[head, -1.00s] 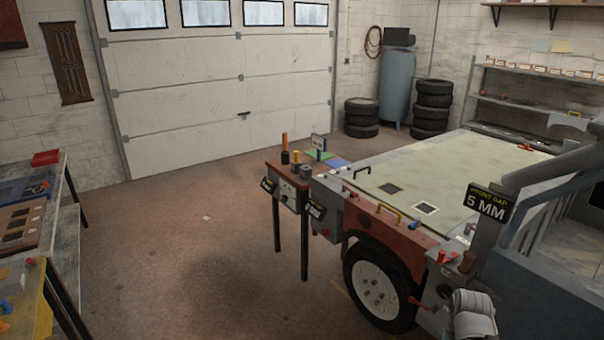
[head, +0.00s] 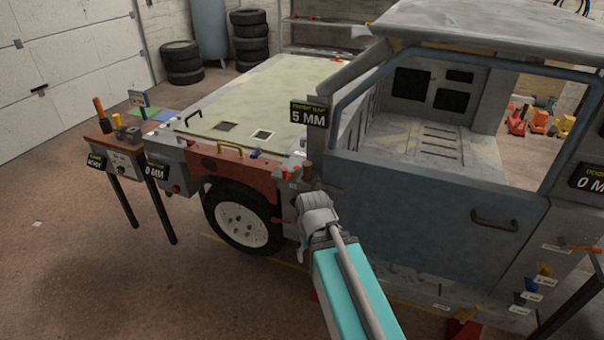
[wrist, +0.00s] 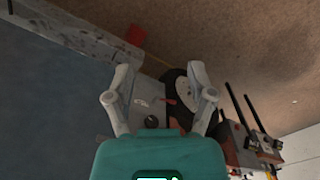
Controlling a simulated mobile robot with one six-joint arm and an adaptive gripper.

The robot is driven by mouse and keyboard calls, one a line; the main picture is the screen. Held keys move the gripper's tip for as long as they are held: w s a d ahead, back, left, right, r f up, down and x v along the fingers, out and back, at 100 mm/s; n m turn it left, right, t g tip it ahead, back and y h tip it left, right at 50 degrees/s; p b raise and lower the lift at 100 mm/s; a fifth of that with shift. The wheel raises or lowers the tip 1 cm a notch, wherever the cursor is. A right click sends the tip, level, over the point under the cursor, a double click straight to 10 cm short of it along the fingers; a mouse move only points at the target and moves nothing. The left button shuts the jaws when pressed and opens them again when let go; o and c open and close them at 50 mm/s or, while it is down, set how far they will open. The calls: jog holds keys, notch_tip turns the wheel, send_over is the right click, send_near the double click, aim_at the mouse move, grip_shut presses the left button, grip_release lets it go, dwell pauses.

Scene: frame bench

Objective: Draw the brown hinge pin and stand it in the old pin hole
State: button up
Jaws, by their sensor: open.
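A short brown pin (head: 307,172) stands upright at the front edge of the truck door in the head view, apparently the hinge pin. My gripper (head: 316,208) is just in front of and below it in that picture, and no contact can be made out. In the wrist view my gripper (wrist: 159,85) has its two fingers spread with nothing held. A dark round end (wrist: 152,121) shows between the finger bases; I cannot tell if it is the pin. A small stand (head: 122,152) at the left carries orange, yellow and dark pins; I cannot make out the old pin hole.
The blue-grey door (head: 430,220) is close on the right of my arm. The wheel (head: 240,222) and red fender (head: 232,168) lie left. A "5 MM" sign (head: 309,114) is above the pin. Open floor (head: 90,260) lies in front of the stand.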

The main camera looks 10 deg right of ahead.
dwell(0.4)
jog(key=shift+o, duration=0.7)
jog(key=w+a+r+m+t+y+b, duration=0.1)
jog(key=w+a+m+t+y+b, duration=0.1)
jog(key=w+a+m+t+b, duration=0.3)
jog(key=w+a+r+m+t+y+b, duration=0.1)
jog(key=w+m+t+y, duration=0.2)
jog(key=w, duration=0.5)
jog(key=w+a+m+t+y+b, duration=0.1)
jog(key=w+a+m+t+b, duration=0.25)
jog(key=w+m, duration=0.2)
jog(key=w+d+r+m+t+h+b, duration=0.35)
jog(key=w+d+m+t, duration=0.2)
jog(key=m, duration=0.65)
jog(key=d+f+m+h+b, duration=0.4)
jog(key=d+m+h, duration=0.3)
jog(key=m, duration=0.8)
jog(key=shift+w+d+h, duration=0.2)
jog(key=shift+w+h, duration=0.25)
jog(key=shift+h, duration=0.8)
